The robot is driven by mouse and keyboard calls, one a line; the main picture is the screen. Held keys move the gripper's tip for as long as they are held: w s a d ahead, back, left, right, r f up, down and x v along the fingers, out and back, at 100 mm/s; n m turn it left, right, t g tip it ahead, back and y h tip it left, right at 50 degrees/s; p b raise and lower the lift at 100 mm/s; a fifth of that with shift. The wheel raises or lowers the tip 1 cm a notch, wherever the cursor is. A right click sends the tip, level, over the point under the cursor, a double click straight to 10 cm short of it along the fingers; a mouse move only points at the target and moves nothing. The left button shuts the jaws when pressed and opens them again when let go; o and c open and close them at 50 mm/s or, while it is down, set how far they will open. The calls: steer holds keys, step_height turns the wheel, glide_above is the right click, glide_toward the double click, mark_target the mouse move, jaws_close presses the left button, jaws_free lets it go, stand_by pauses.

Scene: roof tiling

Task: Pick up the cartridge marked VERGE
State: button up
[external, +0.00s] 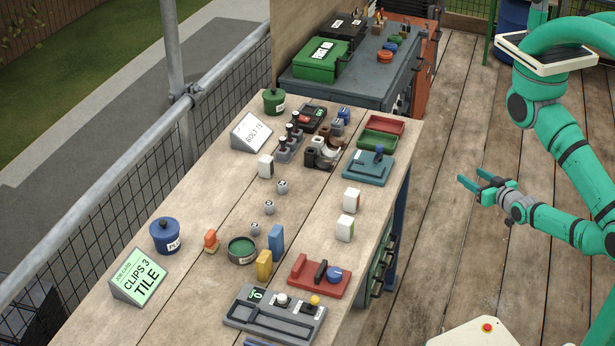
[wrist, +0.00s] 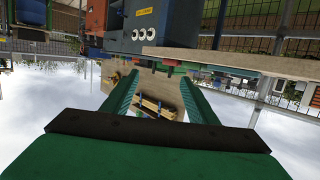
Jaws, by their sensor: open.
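No label reading VERGE is legible in either view, so I cannot tell which item is that cartridge. Small upright blocks on the wooden bench (external: 205,211) could be cartridges: a white one (external: 265,167) near the middle, two white ones (external: 352,199) (external: 345,228) near the right edge, a blue one (external: 276,240) and a yellow one (external: 264,265). My gripper (external: 468,176) is open and empty, out over the deck to the right of the bench and apart from everything. Its two green fingers (wrist: 158,88) stand wide apart in the wrist view.
Trays (external: 378,140) and a teal press (external: 368,168) stand farther back. The deck around my gripper is clear.

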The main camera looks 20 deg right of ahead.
steer(key=n+g+y, duration=0.5)
steer(key=n+y, duration=0.3)
steer(key=y, duration=0.2)
glide_toward(340, 206)
steer(key=r, duration=0.1)
steer(key=s+r, duration=0.1)
steer(key=r, duration=0.1)
steer(key=shift+d+r, duration=0.15)
steer(key=shift+r, duration=0.1)
steer(key=shift+a+r+h, duration=0.3)
steer(key=shift+r+h, duration=0.05)
steer(key=shift+h, duration=0.05)
steer(key=shift+d+x, duration=0.2)
steer(key=shift+x, duration=5.2)
steer(key=shift+w, duration=0.2)
steer(key=c, duration=1.2)
